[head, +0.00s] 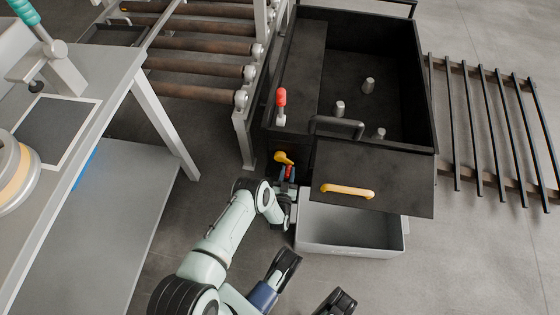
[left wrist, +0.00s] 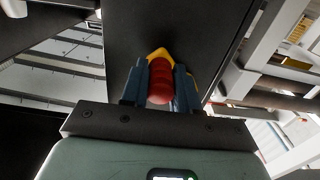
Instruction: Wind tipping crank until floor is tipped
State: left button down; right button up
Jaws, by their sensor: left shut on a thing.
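The tipping crank has a yellow arm (head: 284,158) and a red grip (head: 289,172), low on the left end of the dark furnace box (head: 365,148). My left gripper (head: 287,175) is shut around the red grip. In the left wrist view the red grip (left wrist: 161,82) sits between the two blue-grey fingers, with the yellow arm (left wrist: 159,54) behind it. The furnace floor (head: 350,75) shows inside the open-topped box, with several short metal pegs standing on it. Dark parts at the bottom edge may be my right gripper, but its jaws are unclear.
A red-topped lever (head: 281,97) stands on the box's left side. A dark panel with a yellow handle (head: 347,190) overhangs a grey bin (head: 350,232). A roller conveyor (head: 200,45) lies at the upper left, a grey workbench (head: 110,75) at left, and a barred rack (head: 490,130) at right.

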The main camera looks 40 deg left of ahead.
pick_arm(q)
jog(key=shift+w+d+r+p, duration=0.25)
jog(key=shift+d+r, duration=0.1)
jog(key=shift+r, duration=0.2)
jog(key=shift+w+d+r+p, duration=0.2)
jog(key=shift+d+r, duration=0.1)
jog(key=shift+r, duration=0.2)
notch_tip(320, 180, up, 3)
jog(key=p, duration=0.2)
jog(key=shift+r+p, duration=0.2)
jog(key=shift+p, duration=0.1)
jog(key=r, duration=0.1)
jog(key=a+r+p, duration=0.1)
jog(key=r+p, duration=0.1)
jog(key=shift+s+a, duration=0.15)
jog(key=shift+s, duration=0.15)
jog(key=shift+a, duration=0.15)
